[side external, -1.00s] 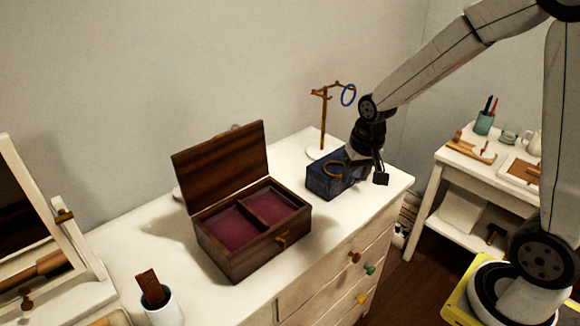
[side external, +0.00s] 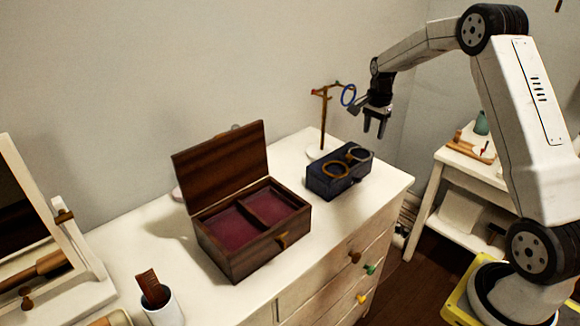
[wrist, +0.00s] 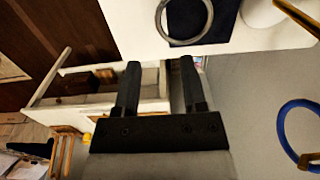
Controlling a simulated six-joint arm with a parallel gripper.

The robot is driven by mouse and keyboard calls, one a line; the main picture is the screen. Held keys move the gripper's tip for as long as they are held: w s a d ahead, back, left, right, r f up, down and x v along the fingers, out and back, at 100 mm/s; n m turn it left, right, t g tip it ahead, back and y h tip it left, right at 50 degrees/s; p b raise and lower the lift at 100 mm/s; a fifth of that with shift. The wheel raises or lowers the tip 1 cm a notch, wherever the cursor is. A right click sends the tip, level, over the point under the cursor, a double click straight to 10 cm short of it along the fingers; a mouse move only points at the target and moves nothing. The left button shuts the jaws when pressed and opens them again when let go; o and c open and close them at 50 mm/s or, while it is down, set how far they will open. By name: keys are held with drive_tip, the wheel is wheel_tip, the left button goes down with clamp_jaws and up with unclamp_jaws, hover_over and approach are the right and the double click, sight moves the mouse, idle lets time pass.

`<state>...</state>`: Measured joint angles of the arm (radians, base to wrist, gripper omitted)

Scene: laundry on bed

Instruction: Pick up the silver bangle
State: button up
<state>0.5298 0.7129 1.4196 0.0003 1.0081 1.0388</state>
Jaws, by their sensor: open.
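The silver bangle (side external: 361,160) lies on top of the dark blue box (side external: 328,186), at its right end. In the wrist view the silver bangle (wrist: 160,27) shows at the top edge, partly cut off, over the blue box (wrist: 185,22). A gold-coloured bangle (side external: 327,172) sits beside it on the same box. My gripper (side external: 375,132) is open and empty, pointing down above the right end of the box, clear of the silver bangle. In the wrist view my gripper's fingers (wrist: 160,66) are apart with nothing between them.
A wooden stand (side external: 323,120) with a blue bangle (side external: 343,100) hanging from its arm is close to the left of my gripper. An open wooden jewellery box (side external: 225,258) stands left of the blue box. The white dresser top (side external: 385,185) is clear at the right.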

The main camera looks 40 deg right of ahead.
sight(369, 157)
drive_tip(key=shift+f, duration=1.3)
drive_tip(key=shift+f, duration=0.1)
drive_tip(key=shift+a+f, duration=0.1)
drive_tip(key=shift+f, duration=2.4)
drive_tip(key=shift+f, duration=0.1)
drive_tip(key=shift+c, duration=0.3)
clamp_jaws()
